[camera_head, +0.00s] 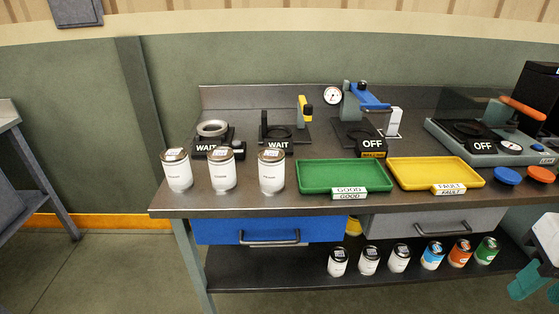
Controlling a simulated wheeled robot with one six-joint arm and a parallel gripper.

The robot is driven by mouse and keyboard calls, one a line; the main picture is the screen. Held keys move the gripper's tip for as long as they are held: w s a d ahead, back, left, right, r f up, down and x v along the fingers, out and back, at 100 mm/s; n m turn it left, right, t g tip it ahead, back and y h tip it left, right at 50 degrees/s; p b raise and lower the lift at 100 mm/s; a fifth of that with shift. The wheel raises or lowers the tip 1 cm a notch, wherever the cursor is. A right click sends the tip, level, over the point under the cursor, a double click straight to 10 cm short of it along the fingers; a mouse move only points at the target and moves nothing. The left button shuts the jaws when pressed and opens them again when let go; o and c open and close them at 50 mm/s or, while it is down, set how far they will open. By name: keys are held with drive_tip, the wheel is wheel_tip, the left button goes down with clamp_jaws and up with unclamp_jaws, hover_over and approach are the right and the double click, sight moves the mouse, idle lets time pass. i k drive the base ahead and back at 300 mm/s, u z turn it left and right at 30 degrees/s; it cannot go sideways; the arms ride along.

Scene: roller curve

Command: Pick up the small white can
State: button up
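Three small white cans stand upright in a row on the lower shelf, under the drawers: a left one (338,264), a middle one (369,262) and a right one (399,259). Each has a dark top with a pale label. Three larger white cans stand on the bench top at the left: one (178,174), one (222,174) and one (271,175). My gripper (537,289) shows partly at the lower right edge, with teal finger parts, right of the shelf cans and apart from them. The frame edge cuts it off, so its opening is unclear.
Blue (432,257), orange (460,254) and green (487,251) cans continue the shelf row. A blue drawer (270,229) and grey drawer (435,222) hang above the shelf. Green (312,176) and yellow (420,170) trays lie on the bench. The shelf's left part is clear.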

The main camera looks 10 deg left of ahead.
sight(271, 160)
drive_tip(key=u, duration=0.45)
drive_tip(key=i, duration=0.85)
drive_tip(key=u, duration=0.6)
